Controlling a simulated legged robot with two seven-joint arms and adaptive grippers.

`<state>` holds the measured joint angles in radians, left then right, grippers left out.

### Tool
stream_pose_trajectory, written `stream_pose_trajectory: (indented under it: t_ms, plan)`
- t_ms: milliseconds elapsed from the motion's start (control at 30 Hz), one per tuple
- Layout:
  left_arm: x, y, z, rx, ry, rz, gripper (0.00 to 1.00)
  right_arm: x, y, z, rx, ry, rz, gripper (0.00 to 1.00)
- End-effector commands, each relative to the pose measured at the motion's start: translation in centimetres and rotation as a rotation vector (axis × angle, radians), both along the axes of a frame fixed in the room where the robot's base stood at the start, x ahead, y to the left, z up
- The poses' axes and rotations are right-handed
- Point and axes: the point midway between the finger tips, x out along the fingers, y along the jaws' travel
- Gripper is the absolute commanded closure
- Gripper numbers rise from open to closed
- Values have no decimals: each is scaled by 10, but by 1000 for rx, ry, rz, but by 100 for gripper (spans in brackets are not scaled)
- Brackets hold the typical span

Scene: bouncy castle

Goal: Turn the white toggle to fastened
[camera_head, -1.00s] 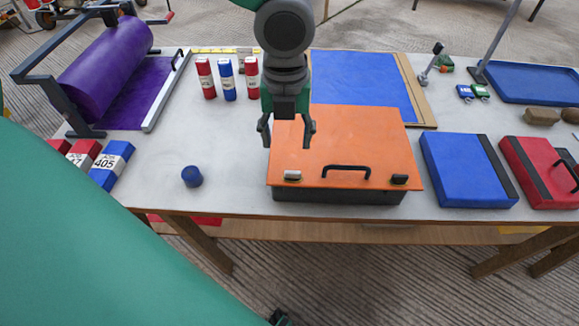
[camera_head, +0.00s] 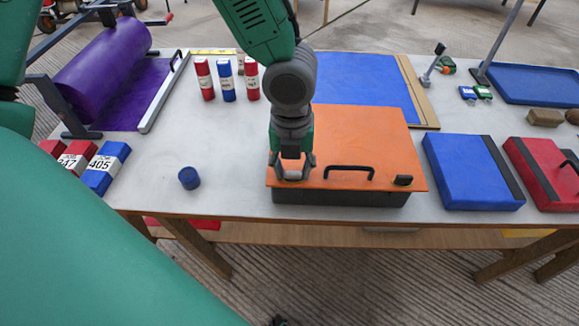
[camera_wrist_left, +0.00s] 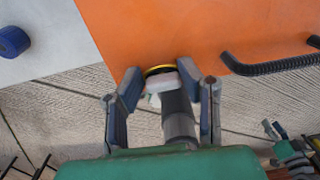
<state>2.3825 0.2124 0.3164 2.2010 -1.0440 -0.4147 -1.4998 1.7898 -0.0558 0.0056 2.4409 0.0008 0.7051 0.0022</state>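The box with an orange lid (camera_head: 365,140) and dark base stands near the front edge of the table. The white toggle (camera_wrist_left: 160,84) is at the lid's front left corner, with a yellow ring beside it in the left wrist view. My left gripper (camera_head: 292,172) is down over this corner and mostly hides the toggle in the head view. In the left wrist view my left gripper (camera_wrist_left: 163,95) has its fingers apart, one on each side of the toggle; contact is unclear. My right gripper seems to show small at the lower right of that view, its fingers unclear.
A black handle (camera_head: 349,170) and a dark latch (camera_head: 403,180) are along the lid's front, right of my gripper. A blue cylinder (camera_head: 189,178) stands to the left. A blue case (camera_head: 467,172) is close on the right. Bare table lies between the cylinder and the box.

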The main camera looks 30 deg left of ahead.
Motion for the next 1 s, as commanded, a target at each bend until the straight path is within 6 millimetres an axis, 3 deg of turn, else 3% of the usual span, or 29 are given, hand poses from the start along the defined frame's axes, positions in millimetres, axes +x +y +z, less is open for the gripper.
stream_pose_trajectory:
  t_ms: [733, 1000]
  plan:
    - [-4, 5, 0, 15, 12, 13, 99, 0, -1, 1, -1, 1, -1, 60]
    - [-5, 5, 1, 14, 14, 124, 99, 0, -1, 11, -1, 1, -2, 60]
